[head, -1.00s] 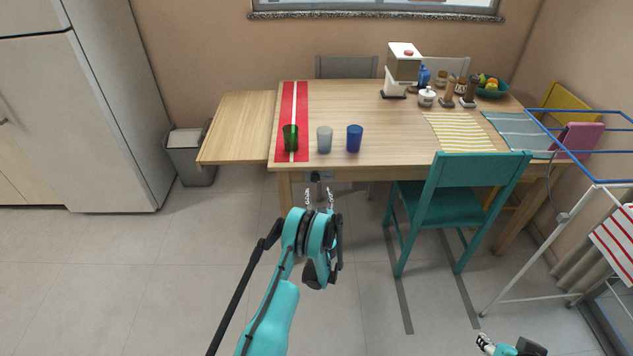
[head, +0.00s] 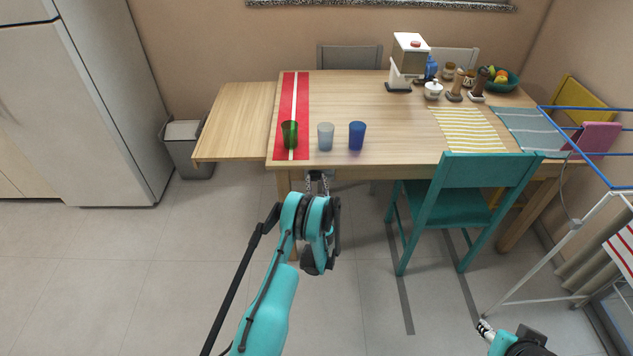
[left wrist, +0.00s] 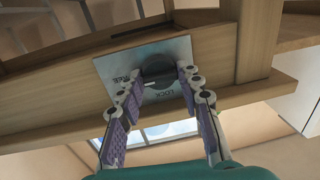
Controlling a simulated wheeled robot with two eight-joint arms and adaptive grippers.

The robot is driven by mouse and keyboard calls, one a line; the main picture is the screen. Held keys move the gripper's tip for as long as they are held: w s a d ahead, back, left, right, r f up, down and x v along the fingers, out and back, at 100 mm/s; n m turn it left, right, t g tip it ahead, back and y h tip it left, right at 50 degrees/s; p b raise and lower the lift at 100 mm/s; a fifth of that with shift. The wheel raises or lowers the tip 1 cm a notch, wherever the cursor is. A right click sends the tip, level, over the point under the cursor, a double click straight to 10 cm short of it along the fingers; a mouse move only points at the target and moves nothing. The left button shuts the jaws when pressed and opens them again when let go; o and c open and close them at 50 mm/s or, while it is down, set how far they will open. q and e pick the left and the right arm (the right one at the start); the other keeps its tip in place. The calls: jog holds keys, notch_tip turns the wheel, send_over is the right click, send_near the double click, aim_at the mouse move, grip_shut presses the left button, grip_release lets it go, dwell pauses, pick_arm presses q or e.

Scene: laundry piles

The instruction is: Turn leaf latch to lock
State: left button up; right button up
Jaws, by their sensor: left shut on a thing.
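The leaf latch shows in the left wrist view as a square metal plate (left wrist: 112,66) with a dark round knob (left wrist: 160,70) under the wooden table's edge. The extended table leaf (head: 235,122) lies level at the left of the table (head: 390,120). My right gripper (head: 485,328) is low at the right, its jaw state unclear.
A green cup (head: 290,135), a clear cup (head: 326,137) and a blue cup (head: 357,136) stand near the front edge. A teal chair (head: 480,182) and a drying rack (head: 545,264) are at the right. A bin (head: 186,152) stands below the leaf. The floor at left is clear.

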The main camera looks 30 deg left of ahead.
pick_arm(q)
jog(key=shift+n, duration=0.4)
jog(key=n, duration=0.3)
jog(key=shift+n, duration=0.3)
jog(key=n, duration=0.4)
jog(key=shift+a+r+h, duration=0.1)
jog(key=shift+h, duration=0.2)
jog(key=n, duration=0.4)
jog(key=shift+n+h, duration=0.3)
jog(key=n, duration=0.3)
jog(key=shift+a+n, duration=0.1)
jog(key=shift+n, duration=0.3)
jog(key=shift+h, duration=0.3)
jog(key=o, duration=1.1)
jog(key=shift+o, duration=0.2)
